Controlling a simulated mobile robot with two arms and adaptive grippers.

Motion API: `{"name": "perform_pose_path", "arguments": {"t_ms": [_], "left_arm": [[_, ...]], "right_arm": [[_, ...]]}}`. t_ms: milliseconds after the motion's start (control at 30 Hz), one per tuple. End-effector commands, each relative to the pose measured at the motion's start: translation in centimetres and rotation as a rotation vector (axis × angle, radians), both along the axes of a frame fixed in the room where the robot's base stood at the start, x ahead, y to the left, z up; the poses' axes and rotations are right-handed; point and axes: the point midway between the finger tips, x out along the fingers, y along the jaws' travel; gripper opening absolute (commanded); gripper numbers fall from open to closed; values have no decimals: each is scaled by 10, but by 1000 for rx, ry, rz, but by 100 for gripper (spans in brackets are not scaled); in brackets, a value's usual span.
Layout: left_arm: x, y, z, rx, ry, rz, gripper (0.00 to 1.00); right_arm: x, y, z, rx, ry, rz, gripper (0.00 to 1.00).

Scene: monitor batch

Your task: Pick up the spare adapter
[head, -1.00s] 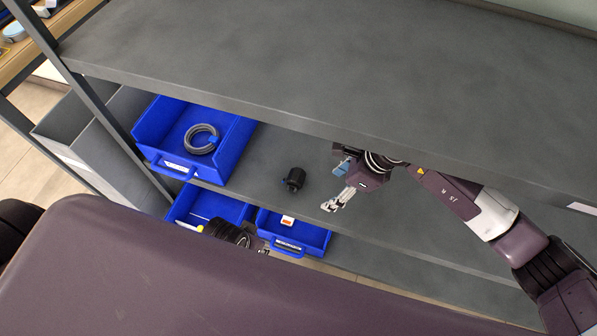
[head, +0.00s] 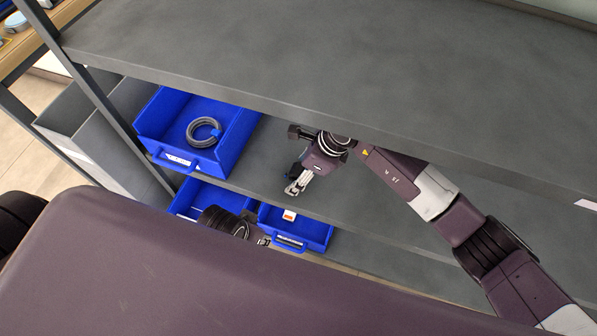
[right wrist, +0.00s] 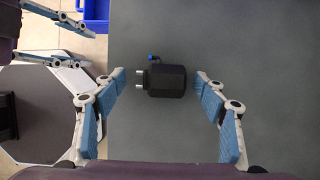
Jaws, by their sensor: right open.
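The spare adapter (right wrist: 167,81) is a black block with two metal prongs on its left and a small blue piece at its top. It lies on the grey shelf. My right gripper (right wrist: 160,74) is open, with one finger to each side of the adapter and gaps on both sides. In the head view my right gripper (head: 297,185) hangs over the shelf and mostly hides the adapter. My left gripper shows at the upper left of the right wrist view (right wrist: 88,46), its fingers apart and empty; in the head view it is mostly hidden beyond my body.
A blue bin (head: 237,141) with a coiled grey hose (head: 203,132) stands left on the middle shelf. Two blue bins sit lower, one (head: 205,191) at left and one (head: 312,232) with a small orange-white item. The upper shelf (head: 330,50) overhangs my right arm.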

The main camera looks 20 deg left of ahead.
Motion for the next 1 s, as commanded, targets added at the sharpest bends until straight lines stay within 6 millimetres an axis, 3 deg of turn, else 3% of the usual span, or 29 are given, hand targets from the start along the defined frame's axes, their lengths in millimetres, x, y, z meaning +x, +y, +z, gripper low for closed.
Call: {"name": "perform_pose_path", "arguments": {"t_ms": [100, 533, 1000], "left_arm": [[-1, 0, -1, 1, 3, 0, 34], [-3, 0, -4, 1, 11, 0, 34], [-3, -1, -6, 0, 10, -2, 34]], "right_arm": [[0, 0, 0, 0, 0, 0, 65], [0, -1, 0, 0, -1, 0, 18], [4, -3, 5, 0, -3, -1, 18]]}}
